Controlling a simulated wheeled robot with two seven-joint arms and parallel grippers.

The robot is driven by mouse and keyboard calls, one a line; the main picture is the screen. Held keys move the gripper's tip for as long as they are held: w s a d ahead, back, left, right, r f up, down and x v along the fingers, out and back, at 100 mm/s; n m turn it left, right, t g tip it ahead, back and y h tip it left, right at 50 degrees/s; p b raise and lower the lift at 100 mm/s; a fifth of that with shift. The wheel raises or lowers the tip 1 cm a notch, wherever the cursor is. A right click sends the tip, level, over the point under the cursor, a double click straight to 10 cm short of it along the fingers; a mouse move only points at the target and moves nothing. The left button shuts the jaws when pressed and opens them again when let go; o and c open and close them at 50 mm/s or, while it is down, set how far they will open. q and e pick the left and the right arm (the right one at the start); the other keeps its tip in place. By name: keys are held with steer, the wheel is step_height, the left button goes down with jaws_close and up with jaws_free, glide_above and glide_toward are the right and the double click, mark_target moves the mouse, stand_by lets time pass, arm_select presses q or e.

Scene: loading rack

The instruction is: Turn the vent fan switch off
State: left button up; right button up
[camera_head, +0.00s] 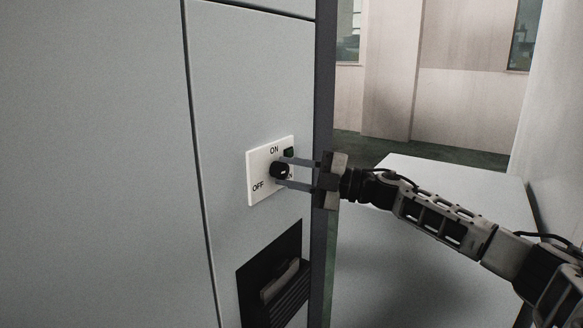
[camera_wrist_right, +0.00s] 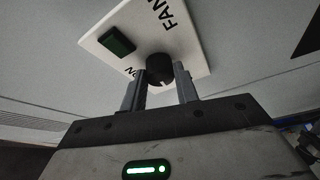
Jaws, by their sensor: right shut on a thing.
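The vent fan switch is a round black knob (camera_head: 279,170) on a white plate (camera_head: 255,164) fixed to the grey cabinet front. The plate reads ON at the top and OFF at the lower left. A dark green indicator (camera_head: 288,152) sits at the plate's upper right. My right gripper (camera_head: 283,172) reaches in from the right and is shut on the knob, one finger above and one below. The right wrist view also shows the knob (camera_wrist_right: 160,68) between the two fingers, with a light mark on it. My left gripper is not in view.
A dark recessed slot with a grey handle-like part (camera_head: 280,279) lies below the plate. The cabinet's dark right edge (camera_head: 325,80) stands close behind my right gripper. A pale flat surface (camera_head: 420,235) lies beneath my right arm. The cabinet front left of the plate is clear.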

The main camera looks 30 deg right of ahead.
steer(key=shift+n+g, duration=0.3)
steer(key=shift+n, duration=0.3)
steer(key=shift+p, duration=0.3)
steer(key=o, duration=0.8)
steer(key=shift+o, duration=0.8)
